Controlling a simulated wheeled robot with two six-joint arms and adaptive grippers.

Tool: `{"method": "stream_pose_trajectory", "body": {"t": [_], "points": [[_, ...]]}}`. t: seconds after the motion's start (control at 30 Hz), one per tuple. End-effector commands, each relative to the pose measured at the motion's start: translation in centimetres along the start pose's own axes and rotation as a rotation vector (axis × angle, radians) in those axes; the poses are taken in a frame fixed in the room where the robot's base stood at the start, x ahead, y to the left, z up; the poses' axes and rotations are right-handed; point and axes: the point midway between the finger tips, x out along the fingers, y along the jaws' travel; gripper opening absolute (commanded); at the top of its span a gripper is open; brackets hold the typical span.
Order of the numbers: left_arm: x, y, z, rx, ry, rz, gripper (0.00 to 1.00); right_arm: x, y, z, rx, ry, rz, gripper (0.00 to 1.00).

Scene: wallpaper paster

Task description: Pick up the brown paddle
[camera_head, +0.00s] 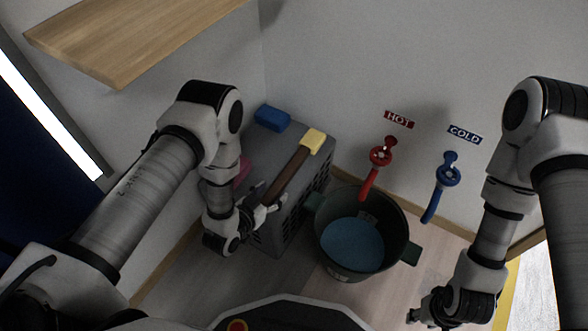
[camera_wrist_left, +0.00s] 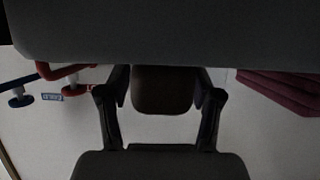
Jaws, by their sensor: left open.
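The brown paddle (camera_head: 287,175) lies across the top of a grey crate, with a yellow block-shaped end (camera_head: 313,140) toward the wall. My left gripper (camera_head: 268,202) is at the near end of the paddle, its fingers open on either side of it. In the left wrist view the dark brown end (camera_wrist_left: 162,88) shows between the two fingers (camera_wrist_left: 160,95); I cannot tell whether they touch it. My right gripper (camera_head: 424,312) is low at the right, away from the paddle; its fingers are too small and dark to judge.
The grey crate (camera_head: 285,222) also bears a blue block (camera_head: 272,118) and a pink item (camera_head: 243,170), partly hidden by my left arm. A dark green bucket (camera_head: 392,262) with blue liquid stands beside it, under red (camera_head: 380,157) and blue (camera_head: 447,177) taps. A wooden shelf (camera_head: 130,40) hangs upper left.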

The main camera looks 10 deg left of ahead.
Motion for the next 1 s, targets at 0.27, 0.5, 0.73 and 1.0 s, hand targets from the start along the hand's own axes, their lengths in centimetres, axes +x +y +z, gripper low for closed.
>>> {"method": "stream_pose_trajectory", "body": {"t": [0.27,0.5,0.73,1.0], "points": [[0.8,0.0,-0.1,0.0,0.0,-0.001,0.65,0.3,0.0,-0.1,0.0,0.001,0.0,0.4],[0.8,0.0,-0.1,0.0,-0.001,-0.001,0.0,0.3,0.0,0.0,0.0,0.001,0.0,0.4],[0.8,0.0,-0.1,0.0,0.0,-0.001,0.0,0.3,0.0,0.0,0.0,0.001,0.0,0.4],[0.1,0.0,-1.8,0.0,-0.001,-0.001,0.0,-1.1,0.0,0.0,0.0,0.001,0.0,0.4]]}}
